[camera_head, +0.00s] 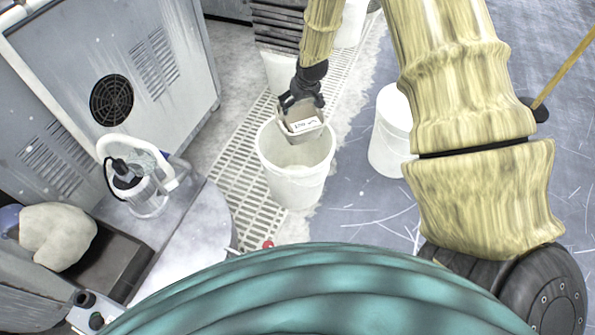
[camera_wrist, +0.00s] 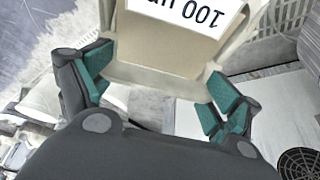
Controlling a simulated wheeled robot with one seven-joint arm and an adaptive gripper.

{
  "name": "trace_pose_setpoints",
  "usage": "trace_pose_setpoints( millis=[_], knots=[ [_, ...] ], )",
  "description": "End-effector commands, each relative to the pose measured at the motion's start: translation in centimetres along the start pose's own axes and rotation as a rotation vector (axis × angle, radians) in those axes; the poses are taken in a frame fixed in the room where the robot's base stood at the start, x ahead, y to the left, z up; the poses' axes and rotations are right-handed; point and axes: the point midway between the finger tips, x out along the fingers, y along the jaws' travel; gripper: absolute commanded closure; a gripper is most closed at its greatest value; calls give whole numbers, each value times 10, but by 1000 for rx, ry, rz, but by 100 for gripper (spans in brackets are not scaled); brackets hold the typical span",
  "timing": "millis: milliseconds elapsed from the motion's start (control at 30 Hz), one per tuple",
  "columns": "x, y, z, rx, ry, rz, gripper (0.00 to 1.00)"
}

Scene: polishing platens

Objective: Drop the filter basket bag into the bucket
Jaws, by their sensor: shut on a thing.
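The filter basket bag (camera_head: 303,135) is a small beige-grey container with a white label. In the wrist view the bag (camera_wrist: 165,50) fills the top middle, and its label reads "100" upside down, partly cut off. My gripper (camera_head: 301,98) is shut on the bag's near edge; in the wrist view the green finger pads of my gripper (camera_wrist: 163,86) sit on either side of it. The white bucket (camera_head: 293,187) stands open on the floor grating. In the head view the bag overlaps the far part of the bucket's mouth; I cannot tell its exact height above the rim.
A second white bucket (camera_head: 390,140) stands to the right. A floor grating (camera_head: 240,165) runs under the open bucket. A grey cabinet (camera_head: 130,60) with vents stands at left, with a round table (camera_head: 195,235) in front. A stack of dark trays (camera_head: 278,25) is behind.

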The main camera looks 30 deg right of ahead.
Motion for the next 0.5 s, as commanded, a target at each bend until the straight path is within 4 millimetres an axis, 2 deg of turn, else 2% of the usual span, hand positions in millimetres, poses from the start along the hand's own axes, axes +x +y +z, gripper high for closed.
trace_pose_setpoints(
  millis=[33, 200, 500],
  knots=[
    [10, 0, 4, -1, 1, 0, 71],
    [23, 0, 9, -1, 1, 0, 71],
    [28, 0, 11, 0, 1, 0, 71]
  ],
)
